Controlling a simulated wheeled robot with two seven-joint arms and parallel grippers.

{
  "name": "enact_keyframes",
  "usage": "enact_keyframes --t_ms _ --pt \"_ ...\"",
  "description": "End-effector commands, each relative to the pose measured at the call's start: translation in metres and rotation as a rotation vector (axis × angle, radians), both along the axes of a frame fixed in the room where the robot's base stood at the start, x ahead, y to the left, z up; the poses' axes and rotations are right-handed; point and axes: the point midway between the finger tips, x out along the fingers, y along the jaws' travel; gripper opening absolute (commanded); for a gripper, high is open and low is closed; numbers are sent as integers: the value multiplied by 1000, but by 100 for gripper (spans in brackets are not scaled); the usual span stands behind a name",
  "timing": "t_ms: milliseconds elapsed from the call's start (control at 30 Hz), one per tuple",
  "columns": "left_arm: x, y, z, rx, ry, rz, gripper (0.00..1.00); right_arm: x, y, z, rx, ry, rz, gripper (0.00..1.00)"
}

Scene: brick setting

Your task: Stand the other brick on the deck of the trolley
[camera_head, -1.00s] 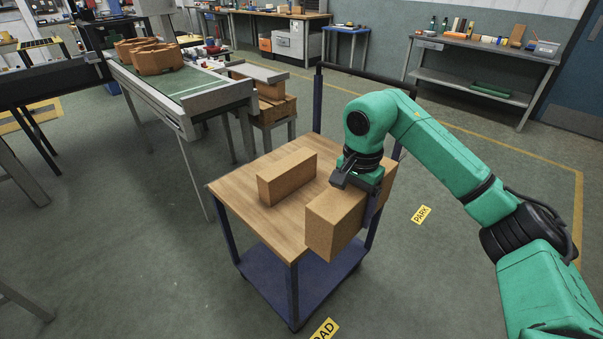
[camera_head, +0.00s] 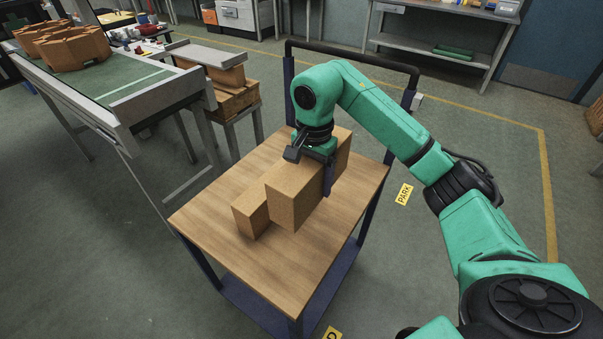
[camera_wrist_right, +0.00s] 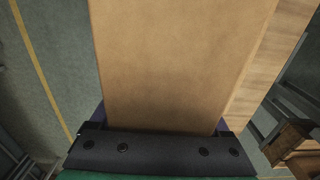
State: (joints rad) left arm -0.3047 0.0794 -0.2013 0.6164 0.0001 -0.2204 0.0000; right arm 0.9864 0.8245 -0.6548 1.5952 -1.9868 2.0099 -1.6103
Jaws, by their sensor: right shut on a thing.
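The trolley's wooden deck (camera_head: 300,271) is in the middle of the head view, on blue legs. My right gripper (camera_head: 318,172) is shut on a tan brick (camera_head: 292,203), which is held over the deck. The held brick also fills the middle of the right wrist view (camera_wrist_right: 185,60), with the dark gripper bar below it. Another tan brick (camera_head: 250,214) rests on the deck, just left of the held one and partly hidden by it. I cannot tell whether the held brick touches the deck or the other brick. My left gripper does not show.
The trolley's dark push handle (camera_head: 350,54) rises at the far end. A green-topped conveyor (camera_head: 125,90) with brown pieces stands at the left. Stacked brown bricks (camera_head: 232,98) lie on a stand beside it. The near part of the deck is clear.

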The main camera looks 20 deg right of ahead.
Motion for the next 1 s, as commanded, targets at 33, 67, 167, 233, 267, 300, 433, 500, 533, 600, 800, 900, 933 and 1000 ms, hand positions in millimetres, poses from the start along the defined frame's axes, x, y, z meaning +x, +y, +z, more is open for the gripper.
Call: enact_keyframes --t_ms 33,67,167,233,267,300,433,500,533,600,800,900,933,1000 --pt "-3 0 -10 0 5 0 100 -1 1 -20 5 2 0 0" --pt "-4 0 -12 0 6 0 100 -1 1 -28 6 2 0 0" --pt "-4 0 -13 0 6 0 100 -1 1 -52 5 2 -1 0" --pt "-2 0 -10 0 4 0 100 -1 0 -69 2 4 -1 0" --pt "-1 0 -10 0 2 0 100 -1 0 -77 3 2 -1 0" --pt "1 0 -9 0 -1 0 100 0 0 -87 3 2 -2 0" --pt "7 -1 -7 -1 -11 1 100 1 1 -109 4 -2 0 0" --pt "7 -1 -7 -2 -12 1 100 1 0 -115 3 -4 -1 0" --pt "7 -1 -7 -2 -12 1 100 1 0 -117 3 -4 -1 0" --pt "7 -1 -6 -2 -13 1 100 0 0 -126 2 -1 -2 0" --pt "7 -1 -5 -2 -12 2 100 1 0 -153 2 -3 -1 0" --pt "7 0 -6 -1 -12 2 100 1 0 -153 2 -5 0 0" --pt "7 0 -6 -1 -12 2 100 1 0 -153 2 -5 0 0" --pt "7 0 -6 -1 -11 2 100 1 0 -153 2 -5 0 0"
